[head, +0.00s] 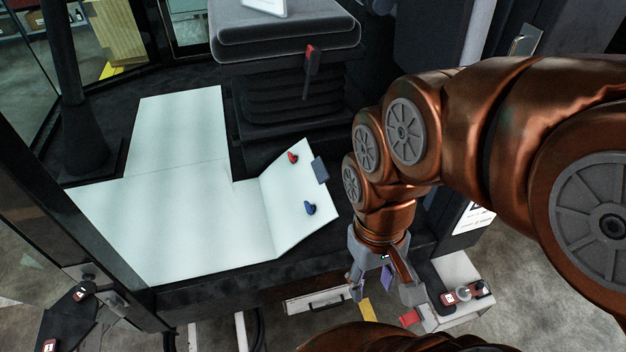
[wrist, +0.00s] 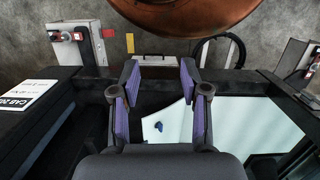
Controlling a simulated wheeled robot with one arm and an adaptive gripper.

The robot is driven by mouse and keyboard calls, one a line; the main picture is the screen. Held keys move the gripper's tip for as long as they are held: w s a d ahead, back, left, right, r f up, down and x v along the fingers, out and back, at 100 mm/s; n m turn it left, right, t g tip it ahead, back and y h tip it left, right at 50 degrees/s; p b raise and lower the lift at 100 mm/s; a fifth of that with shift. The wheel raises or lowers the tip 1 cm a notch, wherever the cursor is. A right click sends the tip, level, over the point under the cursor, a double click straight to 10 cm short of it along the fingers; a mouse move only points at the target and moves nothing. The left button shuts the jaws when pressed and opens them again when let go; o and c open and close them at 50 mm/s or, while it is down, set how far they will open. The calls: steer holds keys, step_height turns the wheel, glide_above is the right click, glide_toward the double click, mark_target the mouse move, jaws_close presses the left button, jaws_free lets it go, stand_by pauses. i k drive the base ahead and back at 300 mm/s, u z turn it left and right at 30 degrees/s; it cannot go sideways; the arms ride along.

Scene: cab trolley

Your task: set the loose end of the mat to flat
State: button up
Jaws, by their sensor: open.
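The pale mat (head: 165,215) lies over the dark cab floor. Its loose end (head: 290,225) at the right is bent along a crease and looks tilted up. A red piece (head: 293,157), a blue piece (head: 309,208) and a grey tab (head: 320,170) at the edge are on that end. My gripper (head: 383,294) is open and empty, to the right of and nearer than the loose end, apart from it. In the wrist view, my gripper (wrist: 160,85) has its purple pads spread, with the mat (wrist: 240,120) and the blue piece (wrist: 158,126) beyond.
A black seat (head: 285,40) with a red-ended lever (head: 311,60) stands behind the mat. A dark door frame (head: 85,245) runs along the left. Grey boxes with red controls (head: 457,296) stand near my gripper, low at the right. A white sign (wrist: 20,95) shows in the wrist view.

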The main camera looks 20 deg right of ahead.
mark_target(286, 185)
steer(key=z, duration=0.65)
steer(key=i, duration=0.45)
steer(key=u, duration=2.75)
